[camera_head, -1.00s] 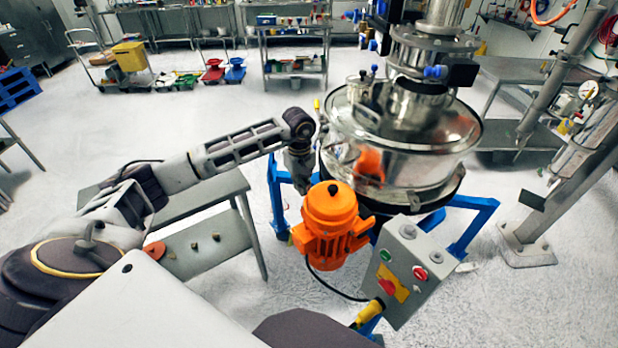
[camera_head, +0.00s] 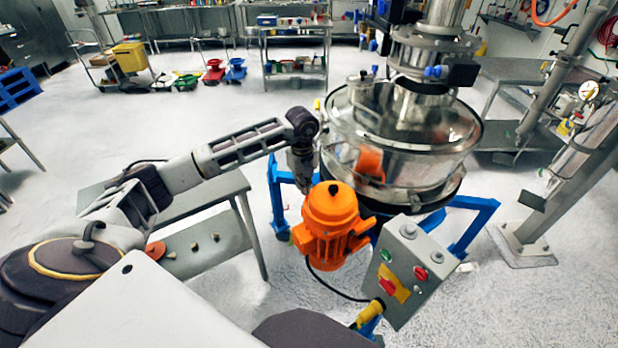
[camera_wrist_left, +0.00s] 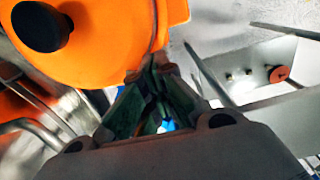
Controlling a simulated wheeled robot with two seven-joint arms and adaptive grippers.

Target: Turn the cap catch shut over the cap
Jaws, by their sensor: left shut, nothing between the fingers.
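The steel powder sifter (camera_head: 400,150) stands right of centre in the head view, with an orange motor (camera_head: 330,215) at its near left side. My right gripper is out of view.
A control box (camera_head: 405,270) stands in front. Blue frame legs (camera_head: 274,195) stand close to my gripper. Open floor lies beyond the arm.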

